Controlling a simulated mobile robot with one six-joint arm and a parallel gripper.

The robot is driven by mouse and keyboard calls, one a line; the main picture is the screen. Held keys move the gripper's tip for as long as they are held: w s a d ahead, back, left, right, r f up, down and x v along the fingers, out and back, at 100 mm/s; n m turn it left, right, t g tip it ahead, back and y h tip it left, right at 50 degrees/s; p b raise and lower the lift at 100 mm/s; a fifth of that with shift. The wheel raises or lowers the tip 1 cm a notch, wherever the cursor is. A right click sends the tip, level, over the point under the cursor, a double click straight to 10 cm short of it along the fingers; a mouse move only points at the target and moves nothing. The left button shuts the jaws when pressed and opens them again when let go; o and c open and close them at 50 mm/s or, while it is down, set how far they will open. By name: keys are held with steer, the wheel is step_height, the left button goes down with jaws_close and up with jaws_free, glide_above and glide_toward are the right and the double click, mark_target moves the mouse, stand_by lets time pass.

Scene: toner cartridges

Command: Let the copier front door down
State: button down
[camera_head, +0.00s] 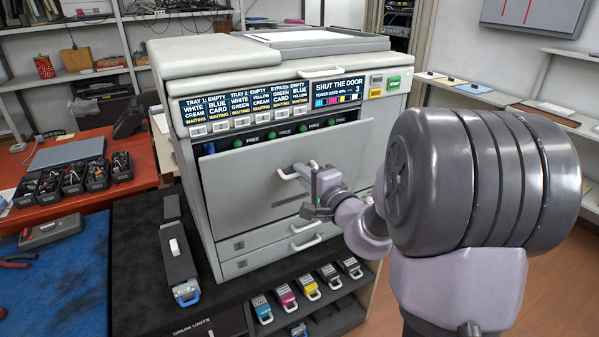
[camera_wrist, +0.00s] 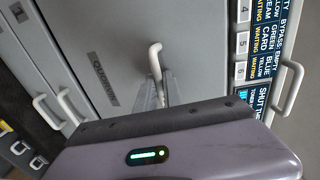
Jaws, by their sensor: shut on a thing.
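The copier (camera_head: 200,88) stands on a dark counter, and its display reads "SHUT THE DOOR". Its front door (camera_head: 240,190) is a grey panel leaning out a little at the top. A dark gap with several green knobs shows above its upper edge. My gripper (camera_head: 312,188) is at the door, shut on its white handle (camera_head: 291,173). In the wrist view the handle (camera_wrist: 154,58) rises between the fingers (camera_wrist: 158,92), with the door panel (camera_wrist: 115,45) behind it. The finger contact is partly hidden by my wrist.
Two drawers (camera_head: 262,252) with white handles lie below the door. Cyan, magenta, yellow and black cartridges (camera_head: 308,286) stand on a low shelf in front. A long grey unit (camera_head: 178,255) lies left of the copier. Wooden floor (camera_head: 560,300) is open at the right.

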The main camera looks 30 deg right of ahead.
steer(key=shift+s+f+t, duration=0.35)
steer(key=shift+s+f, duration=0.05)
steer(key=shift+s, duration=0.25)
steer(key=shift+s+f+t, duration=0.35)
steer(key=shift+s, duration=0.3)
steer(key=c, duration=1)
jaws_free()
steer(key=shift+w, duration=0.15)
steer(key=shift+r, duration=0.1)
